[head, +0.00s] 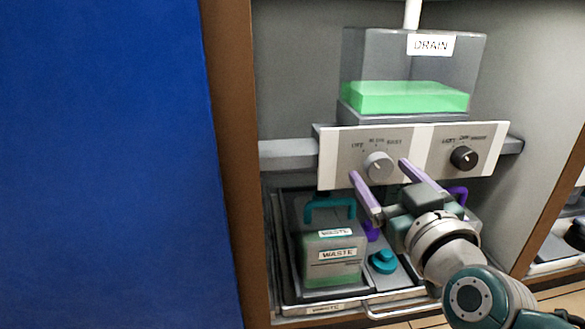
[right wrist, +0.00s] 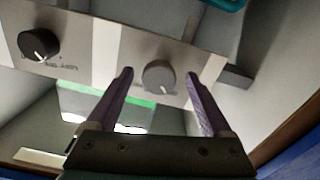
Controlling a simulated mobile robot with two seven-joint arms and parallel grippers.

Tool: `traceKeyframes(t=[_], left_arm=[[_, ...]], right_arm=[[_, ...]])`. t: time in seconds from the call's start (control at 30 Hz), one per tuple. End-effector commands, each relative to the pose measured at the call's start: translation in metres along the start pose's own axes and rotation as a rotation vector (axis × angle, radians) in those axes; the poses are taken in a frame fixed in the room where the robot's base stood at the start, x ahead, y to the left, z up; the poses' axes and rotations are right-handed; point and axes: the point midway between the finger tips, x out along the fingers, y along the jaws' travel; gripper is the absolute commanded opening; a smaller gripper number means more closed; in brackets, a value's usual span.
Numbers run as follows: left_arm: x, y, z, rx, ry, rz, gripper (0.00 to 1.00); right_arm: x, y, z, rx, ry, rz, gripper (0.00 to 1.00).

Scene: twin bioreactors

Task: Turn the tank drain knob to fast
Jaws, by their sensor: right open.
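A light grey knob (head: 379,165) sits on the left half of a white-edged control panel (head: 338,160). Small position labels are printed above it, and its pointer setting is too small to read surely. It also shows in the right wrist view (right wrist: 159,76). My right gripper (head: 379,169) is open, with one purple finger on each side of this knob and apparent gaps on both sides. A clear tank (head: 360,60) labelled DRAIN, partly filled with green liquid, stands above the panel. My left gripper is not in view.
A black knob (head: 463,157) with its own labels is on the panel's right half. Below are a waste container (head: 318,270) with green liquid, a teal handle (head: 330,204) and a teal cap (head: 383,262) on a tray. Cabinet side walls border the space.

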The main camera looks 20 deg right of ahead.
Motion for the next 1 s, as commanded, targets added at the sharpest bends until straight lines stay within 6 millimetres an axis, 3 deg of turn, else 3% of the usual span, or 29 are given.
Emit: traceKeyframes(t=[0.37,1.0], left_arm=[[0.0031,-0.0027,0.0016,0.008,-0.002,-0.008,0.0],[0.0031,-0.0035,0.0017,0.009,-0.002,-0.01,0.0]], right_arm=[[0.0066,0.0002,-0.0005,-0.001,-0.001,0.0,0.82],[0.0064,0.0003,-0.0003,-0.001,-0.001,0.0,0.1]])
